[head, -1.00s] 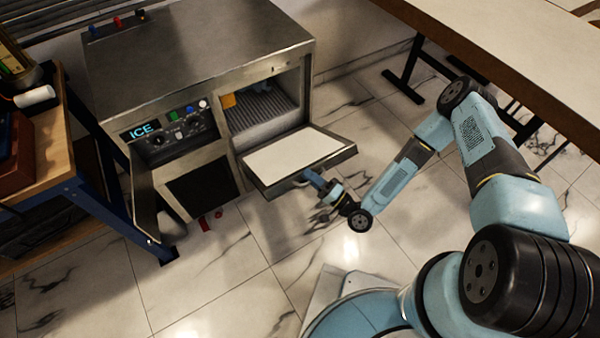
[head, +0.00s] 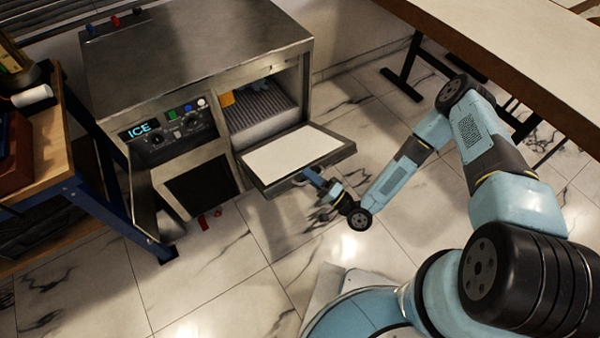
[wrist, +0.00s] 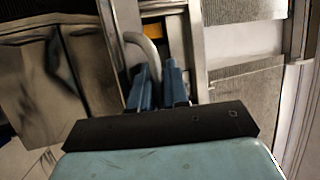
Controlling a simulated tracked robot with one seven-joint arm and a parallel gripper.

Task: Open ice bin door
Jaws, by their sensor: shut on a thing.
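The ice machine (head: 200,55) is a steel cabinet with a lit ICE label on its front. Its bin door (head: 295,155) is hinged at the bottom and hangs folded down and outward, its white inner face up. The bin opening (head: 262,105) behind it is exposed, with a ridged grey interior. My gripper (head: 314,178) is at the door's outer front edge, on the underside. In the wrist view, its blue fingers (wrist: 155,88) are shut around a curved grey handle (wrist: 145,45). The exact contact is partly hidden by the fingers.
A second, narrow panel (head: 143,195) stands open at the machine's left. A wooden bench with blue legs (head: 90,180) is at the left, and a long table (head: 510,45) at the upper right. Small red items (head: 210,218) lie under the machine. Marble floor in front is clear.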

